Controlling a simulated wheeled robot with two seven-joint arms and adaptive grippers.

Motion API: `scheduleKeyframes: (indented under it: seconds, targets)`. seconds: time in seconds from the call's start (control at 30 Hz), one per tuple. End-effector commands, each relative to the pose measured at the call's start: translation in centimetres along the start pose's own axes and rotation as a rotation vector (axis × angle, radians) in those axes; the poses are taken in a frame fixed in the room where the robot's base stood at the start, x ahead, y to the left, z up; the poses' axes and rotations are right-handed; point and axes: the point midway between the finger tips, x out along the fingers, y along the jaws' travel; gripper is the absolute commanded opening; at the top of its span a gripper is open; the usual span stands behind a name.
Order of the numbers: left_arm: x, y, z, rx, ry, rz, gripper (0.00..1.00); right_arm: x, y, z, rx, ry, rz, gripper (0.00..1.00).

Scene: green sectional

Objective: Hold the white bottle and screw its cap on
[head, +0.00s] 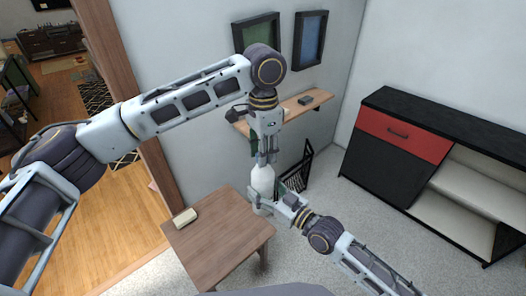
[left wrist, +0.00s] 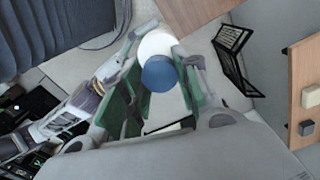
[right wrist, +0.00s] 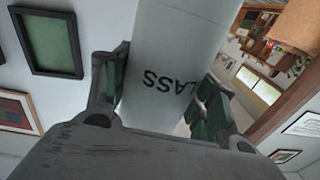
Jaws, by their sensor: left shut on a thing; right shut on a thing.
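The white bottle (head: 262,181) stands upright in the air beside the wooden table, with my right gripper (head: 264,204) shut around its lower body. In the right wrist view the bottle (right wrist: 172,60) fills the space between the fingers, with black letters upside down. My left gripper (head: 266,157) points down from above, over the bottle's top. In the left wrist view the blue cap (left wrist: 159,74) is between its fingers, in line with the white bottle (left wrist: 154,44) beyond. The fingers hide the cap in the head view; I cannot tell whether it touches the bottle's neck.
The small wooden table (head: 215,240) holds a cream block (head: 185,217). A wooden wall shelf (head: 290,113) is behind my left gripper, and a black rack (head: 298,170) stands on the floor behind the bottle. A black and red cabinet (head: 400,150) is at right.

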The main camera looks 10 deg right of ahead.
Motion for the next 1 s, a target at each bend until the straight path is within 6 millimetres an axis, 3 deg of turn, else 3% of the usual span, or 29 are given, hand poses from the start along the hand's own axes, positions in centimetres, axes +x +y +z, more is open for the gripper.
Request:
scheduleKeyframes:
  seconds: [1.0]
  targets:
    - [0.03,-0.04,0.06,0.813,0.000,-0.001,0.25,0.00,0.02,-0.05,0.000,0.001,0.000,0.00]
